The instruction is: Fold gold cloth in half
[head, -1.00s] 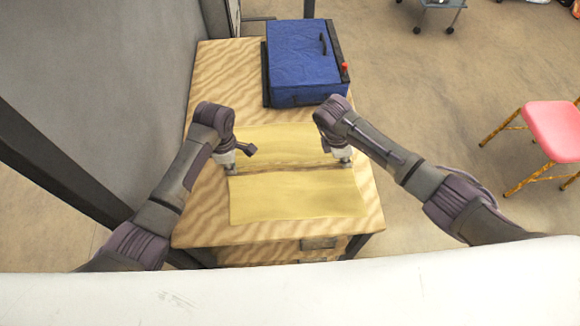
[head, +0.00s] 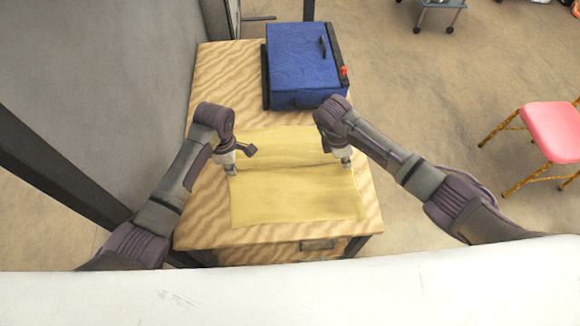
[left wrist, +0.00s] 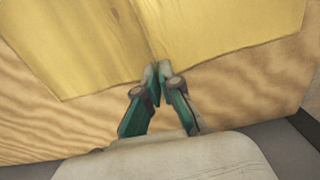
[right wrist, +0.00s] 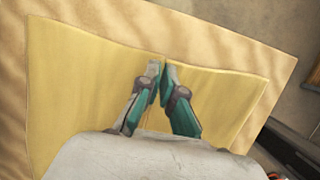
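The gold cloth (head: 295,200) lies spread on the wooden table, with a raised crease running across it between my two grippers. My left gripper (head: 232,172) is at the cloth's left edge. In the left wrist view its fingertips (left wrist: 158,70) are together on the cloth's edge where the ridge starts. My right gripper (head: 346,162) is at the right edge of the cloth. In the right wrist view its fingertips (right wrist: 162,66) are together on the cloth (right wrist: 90,90) at a small fold. Both look shut on the cloth, though the pinched fabric is mostly hidden.
A blue case (head: 303,60) with a dark edge and a red knob stands on the far part of the table (head: 225,75). A pink stool (head: 552,125) stands on the floor to the right. A grey wall is on the left. Bare wood surrounds the cloth.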

